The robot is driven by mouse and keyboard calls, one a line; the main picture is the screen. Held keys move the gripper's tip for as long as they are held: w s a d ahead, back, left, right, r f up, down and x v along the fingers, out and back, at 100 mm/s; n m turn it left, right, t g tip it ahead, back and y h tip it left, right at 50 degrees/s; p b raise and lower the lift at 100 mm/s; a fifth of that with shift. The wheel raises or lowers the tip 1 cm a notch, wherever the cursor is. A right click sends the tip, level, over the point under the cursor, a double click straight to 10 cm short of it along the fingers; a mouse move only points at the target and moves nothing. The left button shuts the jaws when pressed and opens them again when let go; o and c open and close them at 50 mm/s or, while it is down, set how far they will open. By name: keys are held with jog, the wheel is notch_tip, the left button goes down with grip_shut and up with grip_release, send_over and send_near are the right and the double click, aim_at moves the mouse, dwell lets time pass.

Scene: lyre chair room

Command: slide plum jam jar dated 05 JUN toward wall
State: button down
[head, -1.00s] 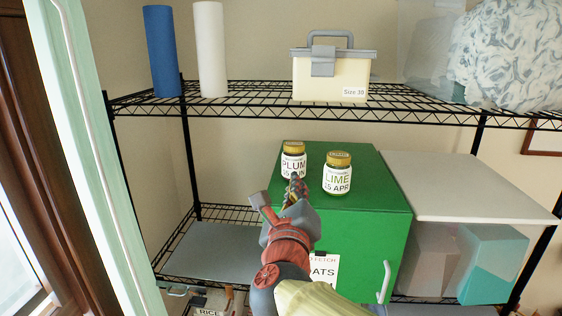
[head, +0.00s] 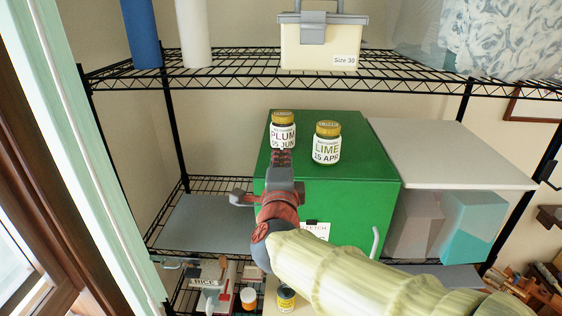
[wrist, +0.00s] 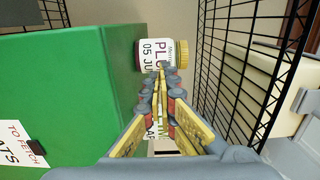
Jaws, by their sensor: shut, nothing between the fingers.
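The plum jam jar (head: 283,138), with a gold lid and a white label, stands upright on the left part of the green box's top (head: 350,125). In the wrist view the plum jar (wrist: 150,55) appears sideways, its label showing part of "PLUM" and "05 JU". My gripper (head: 282,156) is shut and empty, its fingertips just in front of the plum jar's label. In the wrist view the fingertips (wrist: 161,70) overlap the label; I cannot tell whether they touch it. The wall (head: 230,125) is behind the box.
A lime jar (head: 327,146) dated 15 APR stands close to the right of the plum jar; my fingers mostly cover it in the wrist view. A wire shelf (head: 400,78) with a cream case (head: 320,45) runs overhead. A pale board (head: 450,155) lies to the right.

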aim_at(282, 138)
jog(key=w+p, duration=0.2)
jog(key=w, duration=0.5)
jog(key=shift+w, duration=0.25)
jog(key=shift+w+f+b, duration=0.15)
jog(key=shift+w+b, duration=0.15)
jog(key=shift+w, duration=0.1)
jog(key=w+b, duration=0.1)
jog(key=w, duration=0.2)
jog(key=shift+w, duration=0.2)
jog(key=shift+s, duration=0.15)
jog(key=shift+b, duration=0.35)
